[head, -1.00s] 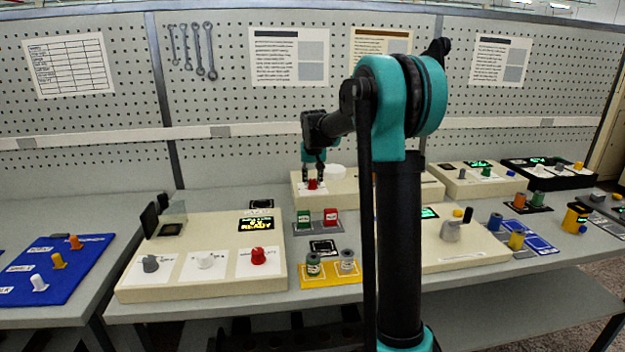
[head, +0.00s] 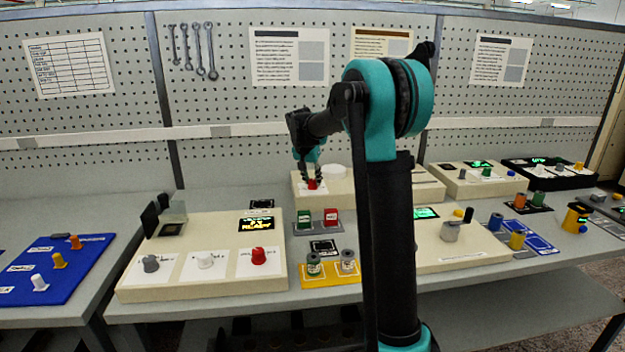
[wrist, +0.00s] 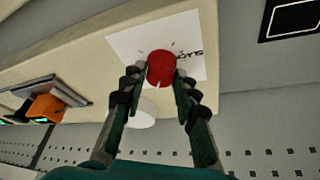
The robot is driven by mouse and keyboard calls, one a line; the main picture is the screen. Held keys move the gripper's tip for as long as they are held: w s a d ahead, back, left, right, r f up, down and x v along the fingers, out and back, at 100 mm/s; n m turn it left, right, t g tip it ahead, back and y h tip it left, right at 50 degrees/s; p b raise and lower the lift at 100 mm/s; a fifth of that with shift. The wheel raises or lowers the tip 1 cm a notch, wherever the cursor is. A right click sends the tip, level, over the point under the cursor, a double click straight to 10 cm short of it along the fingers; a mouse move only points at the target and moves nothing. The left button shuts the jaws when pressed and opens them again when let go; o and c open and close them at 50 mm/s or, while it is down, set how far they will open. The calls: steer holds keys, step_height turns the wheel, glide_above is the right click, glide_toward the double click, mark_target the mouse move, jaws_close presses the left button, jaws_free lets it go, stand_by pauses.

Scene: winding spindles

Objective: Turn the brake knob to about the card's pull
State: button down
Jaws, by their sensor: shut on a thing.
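The red brake knob (head: 312,184) sits on a cream box (head: 299,198) behind the middle of the bench. In the wrist view the knob (wrist: 161,67) is a round red cap with a pale mark on its near edge. It stands on a white label (wrist: 119,45) with tick marks and partly hidden lettering. My gripper (wrist: 158,80) has its two dark fingers on either side of the knob, shut on it. In the head view my gripper (head: 311,178) reaches down onto the knob at a tilt. I cannot tell which card gives the pull.
A white round part (head: 334,171) stands close behind the knob. Red and green blocks (head: 317,218) stand in front. Another cream box (head: 190,280) with several knobs is at front left. Printed sheets (head: 290,55) hang on the pegboard.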

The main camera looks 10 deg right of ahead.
steer(key=shift+w+a+m+g+h, duration=0.1)
steer(key=shift+m+g+h, duration=0.2)
steer(key=shift+m, duration=0.8)
steer(key=shift+m+g+h, duration=0.3)
steer(key=shift+m, duration=0.8)
steer(key=c, duration=1.2)
jaws_free()
steer(key=shift+o, duration=0.2)
steer(key=v, duration=1.2)
